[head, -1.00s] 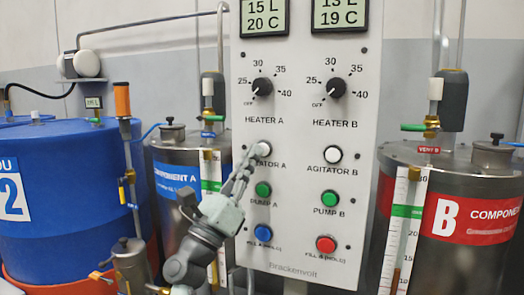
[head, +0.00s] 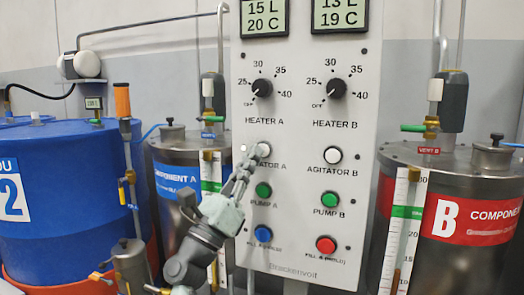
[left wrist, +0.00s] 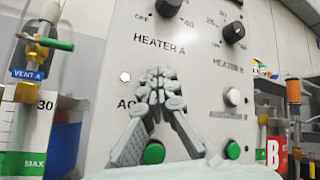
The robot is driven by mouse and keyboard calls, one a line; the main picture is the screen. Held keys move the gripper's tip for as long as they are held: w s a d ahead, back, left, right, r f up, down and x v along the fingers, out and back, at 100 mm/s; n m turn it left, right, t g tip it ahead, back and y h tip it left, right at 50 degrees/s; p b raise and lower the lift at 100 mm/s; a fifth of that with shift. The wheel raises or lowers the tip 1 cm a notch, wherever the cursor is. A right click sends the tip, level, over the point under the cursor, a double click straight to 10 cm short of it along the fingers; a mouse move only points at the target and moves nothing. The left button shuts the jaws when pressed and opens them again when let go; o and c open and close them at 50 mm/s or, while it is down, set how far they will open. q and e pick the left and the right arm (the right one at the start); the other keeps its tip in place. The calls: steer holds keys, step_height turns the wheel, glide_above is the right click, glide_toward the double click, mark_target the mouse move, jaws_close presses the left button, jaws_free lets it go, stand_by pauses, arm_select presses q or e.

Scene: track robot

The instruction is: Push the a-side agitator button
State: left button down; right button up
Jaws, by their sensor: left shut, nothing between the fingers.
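The white agitator A button (head: 264,149) sits on the grey-white control panel (head: 300,120), below the heater A knob and above the green pump A button. My left gripper (head: 250,153) is shut and empty, with its fingertips at the button's left edge in the head view, covering part of the agitator A label. I cannot tell whether they touch the button. In the left wrist view the closed fingertips (left wrist: 160,80) are in front of the panel below the heater A label and hide the agitator A button. My right gripper is not in view.
The agitator B button (head: 332,154) is to the right. Green pump A (head: 263,190), green pump B (head: 329,199), blue (head: 263,233) and red (head: 326,244) buttons are below. Heater knobs (head: 262,88) are above. Metal tanks stand on both sides, with a blue drum (head: 70,190) far left.

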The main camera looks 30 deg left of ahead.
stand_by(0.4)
arm_select(q)
steer(key=shift+w+a, duration=0.15)
steer(key=shift+w, duration=0.25)
steer(key=shift+y, duration=0.3)
steer(key=shift+s, duration=0.1)
steer(key=shift+s+f, duration=0.1)
steer(key=shift+s, duration=0.1)
steer(key=s+d, duration=0.1)
steer(key=s, duration=0.5)
steer(key=shift+d, duration=0.3)
